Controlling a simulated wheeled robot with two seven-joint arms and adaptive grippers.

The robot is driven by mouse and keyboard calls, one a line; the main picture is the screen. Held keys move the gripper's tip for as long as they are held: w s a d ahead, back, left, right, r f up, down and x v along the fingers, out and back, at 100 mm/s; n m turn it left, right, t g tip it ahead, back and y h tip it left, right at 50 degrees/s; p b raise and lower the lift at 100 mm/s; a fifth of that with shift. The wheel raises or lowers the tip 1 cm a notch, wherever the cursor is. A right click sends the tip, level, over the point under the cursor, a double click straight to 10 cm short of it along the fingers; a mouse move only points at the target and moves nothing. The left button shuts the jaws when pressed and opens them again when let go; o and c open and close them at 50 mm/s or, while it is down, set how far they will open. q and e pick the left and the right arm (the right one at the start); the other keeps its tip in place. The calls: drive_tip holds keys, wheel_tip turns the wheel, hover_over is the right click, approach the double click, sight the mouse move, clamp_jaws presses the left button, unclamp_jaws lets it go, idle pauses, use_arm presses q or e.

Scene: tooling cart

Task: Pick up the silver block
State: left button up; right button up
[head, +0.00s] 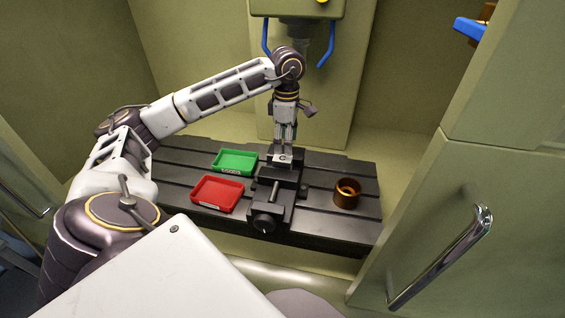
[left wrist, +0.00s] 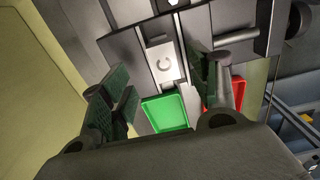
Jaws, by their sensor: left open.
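The silver block (head: 285,159) sits at the black vise (head: 266,221) on the slotted table. In the left wrist view the block (left wrist: 163,64) is a pale plate with a dark C-shaped mark, lying between dark vise parts. My left gripper (head: 285,140) points down just above the block. In the left wrist view its green-padded fingers (left wrist: 165,88) are spread apart with nothing between the pads, and the block shows beyond them. Whether the fingertips reach down beside the block I cannot tell. My right gripper is in neither view.
A green tray (head: 235,161) and a red tray (head: 217,194) lie left of the vise. A brown ring-shaped cup (head: 347,193) stands to its right on the slotted table (head: 325,222). The machine head (head: 298,10) with blue handles hangs above, close behind my left arm.

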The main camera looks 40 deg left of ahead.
sight(286, 158)
use_arm(q)
drive_tip(key=shift+f, duration=0.25)
drive_tip(key=shift+s+d+f+p, duration=0.1)
drive_tip(key=shift+f+p, duration=0.1)
drive_tip(key=shift+f, duration=1.1)
drive_tip(key=shift+s+f+p, duration=0.1)
drive_tip(key=shift+f+p, duration=0.1)
drive_tip(key=shift+f, duration=1.1)
drive_tip(key=c, duration=1.2)
drive_tip(key=shift+c, duration=0.2)
drive_tip(key=shift+r, duration=0.15)
wheel_tip(286, 158, up, 10)
drive_tip(key=shift+b, duration=0.3)
